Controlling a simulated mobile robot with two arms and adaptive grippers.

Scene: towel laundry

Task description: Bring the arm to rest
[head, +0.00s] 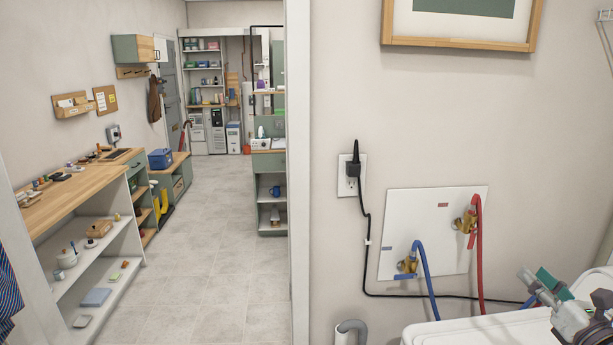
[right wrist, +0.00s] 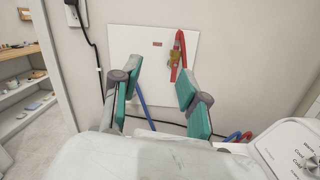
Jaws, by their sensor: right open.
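My right gripper (head: 548,286) is at the lower right of the head view, over the white top of a washing machine (head: 465,333). Its fingers have teal pads, and part of the arm is cut off by the frame edge. In the right wrist view the right gripper (right wrist: 156,88) has its two fingers spread apart with nothing between them. The fingers face the wall with the white hose plate (right wrist: 150,45). My left gripper is not in view.
Blue (head: 427,275) and red (head: 477,245) hoses run from the wall plate behind the machine. A black cord (head: 366,260) hangs from an outlet. At left, a wall edge opens onto a corridor with clear floor (head: 215,230) beside a wooden-topped shelf (head: 75,190).

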